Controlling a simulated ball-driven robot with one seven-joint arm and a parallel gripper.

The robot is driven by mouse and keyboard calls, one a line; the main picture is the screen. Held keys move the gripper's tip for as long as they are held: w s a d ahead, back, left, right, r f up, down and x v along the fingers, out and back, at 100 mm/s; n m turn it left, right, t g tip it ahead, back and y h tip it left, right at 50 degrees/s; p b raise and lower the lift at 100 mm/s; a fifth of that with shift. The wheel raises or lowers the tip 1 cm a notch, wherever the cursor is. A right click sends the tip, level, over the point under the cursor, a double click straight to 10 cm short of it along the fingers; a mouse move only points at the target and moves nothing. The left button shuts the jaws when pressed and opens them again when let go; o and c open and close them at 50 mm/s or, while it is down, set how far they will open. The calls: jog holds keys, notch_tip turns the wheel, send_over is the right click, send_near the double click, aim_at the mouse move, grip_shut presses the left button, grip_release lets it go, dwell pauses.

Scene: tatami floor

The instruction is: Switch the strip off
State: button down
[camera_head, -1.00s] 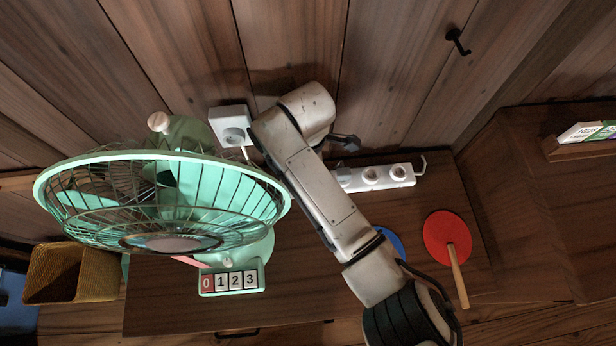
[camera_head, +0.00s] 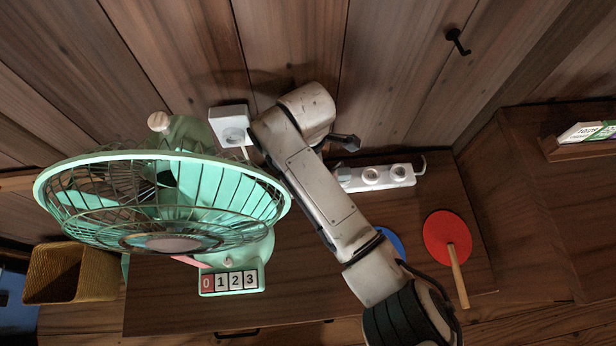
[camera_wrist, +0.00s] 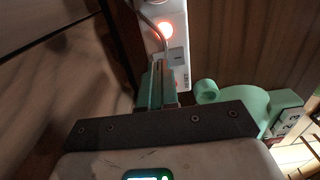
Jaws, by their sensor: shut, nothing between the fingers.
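The white power strip (camera_head: 395,176) lies along the back of the wooden surface against the wall, with round sockets showing. Its left end is hidden behind my arm in the head view. In the wrist view the strip (camera_wrist: 178,18) runs up the middle; a round light on it glows orange-red, with a small grey patch (camera_wrist: 178,56) nearer me. My gripper (camera_wrist: 158,68) is shut and empty, its tips at the strip's near part, beside the grey patch. I cannot tell whether they touch it. In the head view my gripper is mostly hidden behind my arm.
A green fan (camera_head: 165,205) with numbered buttons (camera_head: 232,281) stands left of my arm. A white wall outlet (camera_head: 231,125) is behind it. A red paddle (camera_head: 447,240) and a partly hidden blue disc (camera_head: 393,240) lie at right. A wicker basket (camera_head: 80,272) is far left.

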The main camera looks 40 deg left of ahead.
jog(key=shift+f+b, duration=0.6)
jog(key=shift+f, duration=0.3)
dwell(0.4)
jog(key=shift+r, duration=0.15)
notch_tip(320, 180, up, 7)
jog(key=p, duration=0.6)
jog(key=shift+p, duration=0.4)
dwell(0.3)
